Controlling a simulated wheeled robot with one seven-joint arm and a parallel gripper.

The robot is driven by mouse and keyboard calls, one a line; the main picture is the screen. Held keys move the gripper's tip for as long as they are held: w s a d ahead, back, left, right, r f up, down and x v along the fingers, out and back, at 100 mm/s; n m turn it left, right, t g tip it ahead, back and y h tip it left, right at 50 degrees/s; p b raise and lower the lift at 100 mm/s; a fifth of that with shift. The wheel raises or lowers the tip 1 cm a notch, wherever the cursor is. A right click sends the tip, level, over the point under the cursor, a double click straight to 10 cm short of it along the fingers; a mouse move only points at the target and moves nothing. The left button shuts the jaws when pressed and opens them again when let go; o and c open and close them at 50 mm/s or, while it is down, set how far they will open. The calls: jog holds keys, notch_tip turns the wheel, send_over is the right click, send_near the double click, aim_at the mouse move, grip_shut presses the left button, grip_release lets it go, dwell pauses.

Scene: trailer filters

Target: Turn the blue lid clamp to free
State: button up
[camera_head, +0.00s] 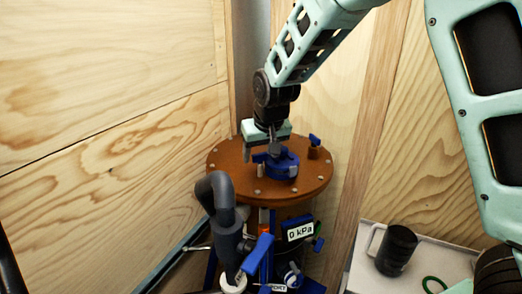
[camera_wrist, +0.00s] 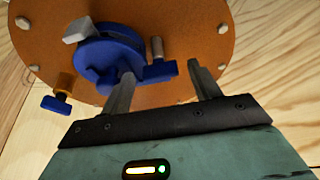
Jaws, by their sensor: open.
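The blue lid clamp (camera_head: 283,163) sits on top of the round orange-brown lid (camera_head: 225,172). In the wrist view the clamp (camera_wrist: 97,62) is a blue disc with a grey block on its upper left and a blue arm reaching right. A small upright pin (camera_wrist: 156,47) stands just beyond the arm's end. My gripper (camera_head: 260,154) is over the lid at the clamp, pointing down. In the wrist view my gripper (camera_wrist: 162,78) is open, with the arm's end appearing between its two fingers. I cannot tell whether either finger touches it.
A small blue-handled valve (camera_head: 314,141) stands at the lid's right edge. Below are a dark curved pipe (camera_head: 221,195), a blue lever (camera_head: 257,252) and a gauge reading 0 kPa (camera_head: 300,232). A dark mug (camera_head: 397,250) stands at lower right. Wooden walls close in behind.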

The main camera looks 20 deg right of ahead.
grip_shut()
